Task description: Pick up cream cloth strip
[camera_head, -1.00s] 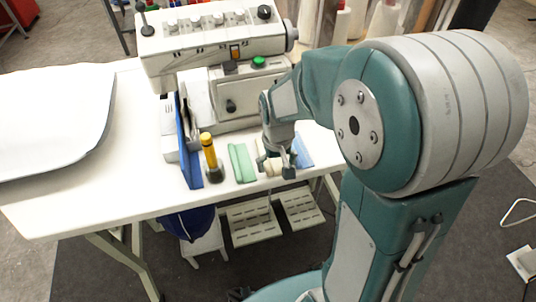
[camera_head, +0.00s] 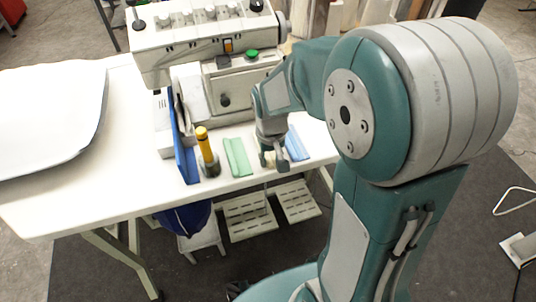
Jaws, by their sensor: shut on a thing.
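My gripper (camera_head: 275,162) is over the front edge of the white table, between a green cloth strip (camera_head: 238,157) and a blue cloth strip (camera_head: 297,146). It points down with its fingers closed together on the cream cloth strip. The cream strip is hardly distinguishable from the white table here and is mostly hidden by the fingers and wrist. I cannot tell how far it is off the table.
A sewing machine (camera_head: 205,45) stands behind the strips. A white pillow shape (camera_head: 45,115) lies at the far left. The table (camera_head: 110,180) is clear between them.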

